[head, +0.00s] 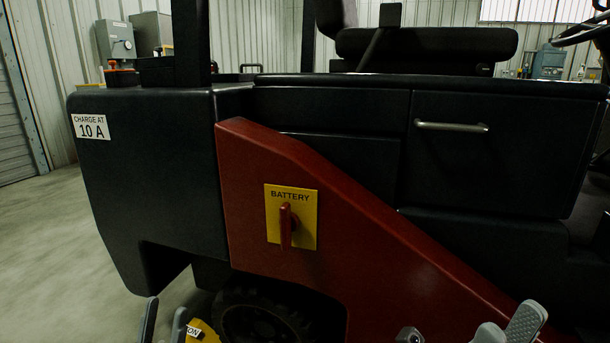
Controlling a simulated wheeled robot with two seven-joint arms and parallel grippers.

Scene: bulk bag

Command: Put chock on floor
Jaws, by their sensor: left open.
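My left gripper (164,320) is at the bottom left, with its two grey fingers apart and nothing seen between them. Just right of its fingers, a yellow piece (204,333) with dark lettering ending in "ON" shows low beside the black wheel (262,322). It is cut off by the picture's edge and partly hidden by a finger, and I cannot tell whether it is the chock. No other chock-like thing is in view. My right gripper (508,328) is at the bottom right in front of the red panel. Only its grey tips show, and I cannot tell its opening.
A dark vehicle fills the view, with a sloping red panel (330,230), a yellow battery plate with a red switch handle (286,225), and a "CHARGE AT 10 A" label (91,127). Bare floor (60,255) is free at the left.

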